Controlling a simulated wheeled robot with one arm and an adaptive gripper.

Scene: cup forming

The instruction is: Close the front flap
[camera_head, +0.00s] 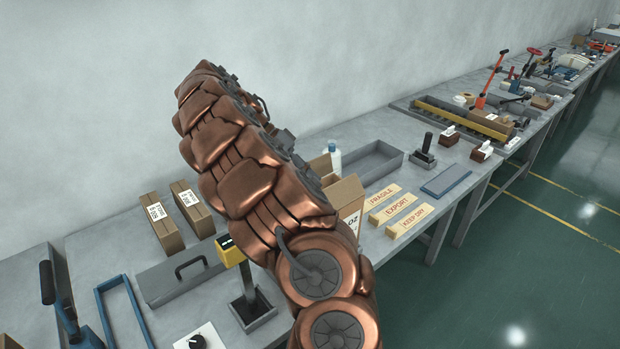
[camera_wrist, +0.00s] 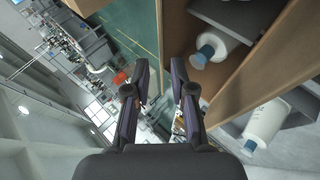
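An open brown cardboard box (camera_head: 347,194) stands on the bench in the head view, partly hidden behind my arm. A raised flap (camera_head: 321,164) shows at its far left. In the wrist view the box's brown panel (camera_wrist: 262,68) runs up the right side, and another upright panel (camera_wrist: 177,35) is close to the right finger. I cannot tell for certain which is the front flap. A white bottle (camera_wrist: 217,46) appears between these panels, apparently inside the box. My gripper (camera_wrist: 160,85) is open and empty, left of the box; contact with the panel cannot be told. The arm hides it in the head view.
Another white bottle (camera_wrist: 266,122) stands outside the box; a bottle (camera_head: 335,156) also shows in the head view. A grey tray (camera_head: 372,165) lies behind. FRAGILE, EXPORT (camera_head: 394,211) and KEEP DRY pieces lie to the right.

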